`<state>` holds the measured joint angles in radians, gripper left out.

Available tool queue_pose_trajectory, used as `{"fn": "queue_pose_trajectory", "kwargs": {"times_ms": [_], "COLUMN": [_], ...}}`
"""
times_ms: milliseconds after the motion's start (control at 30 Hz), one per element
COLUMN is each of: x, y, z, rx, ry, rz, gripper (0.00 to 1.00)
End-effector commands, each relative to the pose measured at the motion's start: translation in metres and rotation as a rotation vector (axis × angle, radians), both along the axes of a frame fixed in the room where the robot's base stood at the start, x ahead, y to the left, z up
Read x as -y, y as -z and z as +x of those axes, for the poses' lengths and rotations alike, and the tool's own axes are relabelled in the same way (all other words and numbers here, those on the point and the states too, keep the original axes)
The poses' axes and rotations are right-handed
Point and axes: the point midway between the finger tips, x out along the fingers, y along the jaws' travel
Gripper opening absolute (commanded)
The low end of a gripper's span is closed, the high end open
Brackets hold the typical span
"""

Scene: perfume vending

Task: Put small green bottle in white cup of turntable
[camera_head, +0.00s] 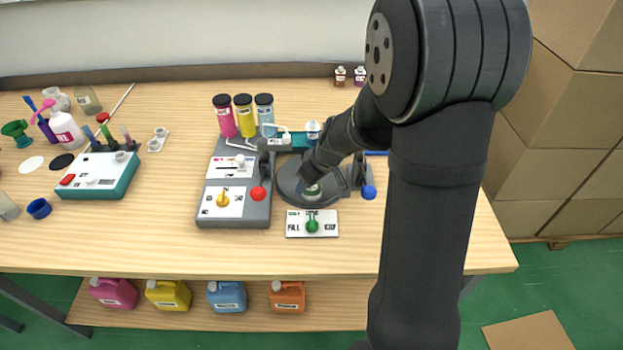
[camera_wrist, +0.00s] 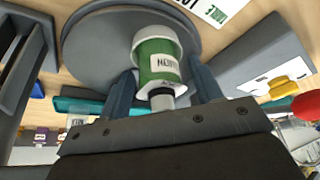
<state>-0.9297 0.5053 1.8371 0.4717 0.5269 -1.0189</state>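The small green bottle (camera_wrist: 152,52) has a white label and stands base-down in the white cup (camera_wrist: 142,36) on the dark grey round turntable (camera_wrist: 85,45). Its neck and grey cap point toward the wrist camera. My gripper (camera_wrist: 161,72) has one finger on each side of the bottle, with visible gaps between the fingers and the bottle, so it looks open. In the head view, the turntable (camera_head: 287,180) is partly covered by my gripper (camera_head: 308,180), and a bit of the green bottle (camera_head: 313,187) shows below it.
A white plate (camera_head: 330,228) with a green knob lies in front. Pink, yellow and blue bottles (camera_head: 243,116) stand behind. Open wood lies between the panel and the teal box (camera_head: 120,188).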

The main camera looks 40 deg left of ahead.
Motion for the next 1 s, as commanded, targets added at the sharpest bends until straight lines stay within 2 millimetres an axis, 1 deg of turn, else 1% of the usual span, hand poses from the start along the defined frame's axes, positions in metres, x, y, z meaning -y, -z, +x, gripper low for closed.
{"fn": "queue_pose_trajectory", "kwargs": {"times_ms": [200,367,467,800,1000], "x": [0.000,0.003,0.009,0.033,0.043], "y": [-0.001,-0.013,-0.027,-0.085,-0.107], "z": [0.000,0.000,0.000,0.001,0.000], "rx": [0.000,0.001,0.002,0.003,0.001], "ry": [0.000,0.001,0.001,0.001,0.000], "rz": [0.000,0.003,0.003,0.003,0.002], "gripper": [0.59,0.59,0.59,0.59,0.59]}}
